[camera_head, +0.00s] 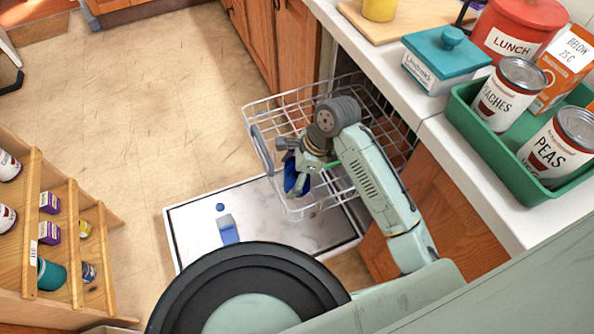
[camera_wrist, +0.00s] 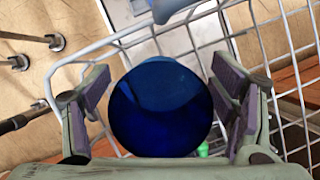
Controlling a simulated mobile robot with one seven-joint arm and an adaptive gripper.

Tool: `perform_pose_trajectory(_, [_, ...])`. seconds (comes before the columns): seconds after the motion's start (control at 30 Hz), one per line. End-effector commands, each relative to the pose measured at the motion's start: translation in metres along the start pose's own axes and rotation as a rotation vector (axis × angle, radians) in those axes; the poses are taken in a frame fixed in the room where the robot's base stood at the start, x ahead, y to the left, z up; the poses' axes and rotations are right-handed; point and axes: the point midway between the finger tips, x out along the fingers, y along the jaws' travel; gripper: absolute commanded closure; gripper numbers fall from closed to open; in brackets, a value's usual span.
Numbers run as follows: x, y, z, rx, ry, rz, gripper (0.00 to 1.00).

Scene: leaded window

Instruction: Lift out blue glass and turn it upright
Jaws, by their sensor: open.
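The blue glass (camera_wrist: 160,108) is in the middle of the wrist view, with one round, dark blue end facing the camera. My gripper (camera_wrist: 162,92) is open, with one finger on each side of the glass and a small gap showing at each side. In the head view the blue glass (camera_head: 291,178) is partly hidden by my gripper (camera_head: 298,172), at the front part of the white wire rack (camera_head: 283,103). I cannot tell whether the glass touches the rack or which end is its mouth.
The open dishwasher door (camera_head: 190,232) lies flat below the rack. The counter (camera_head: 385,42) at right holds a teal box (camera_head: 445,60) and a green tray (camera_head: 475,137) with cans. A wooden shelf (camera_head: 55,235) stands at left. Clear floor (camera_head: 150,100) lies left of the rack.

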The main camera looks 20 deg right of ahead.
Motion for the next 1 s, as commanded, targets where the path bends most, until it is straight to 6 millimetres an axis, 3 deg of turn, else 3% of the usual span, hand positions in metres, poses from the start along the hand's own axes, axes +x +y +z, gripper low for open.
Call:
perform_pose_trajectory(0.23, [0.0023, -0.0002, 0.0001, -0.001, -0.001, -0.001, 0.22])
perform_pose_trajectory(1.0, [0.002, -0.0002, 0.0002, -0.001, 0.0, -0.001, 0.73])
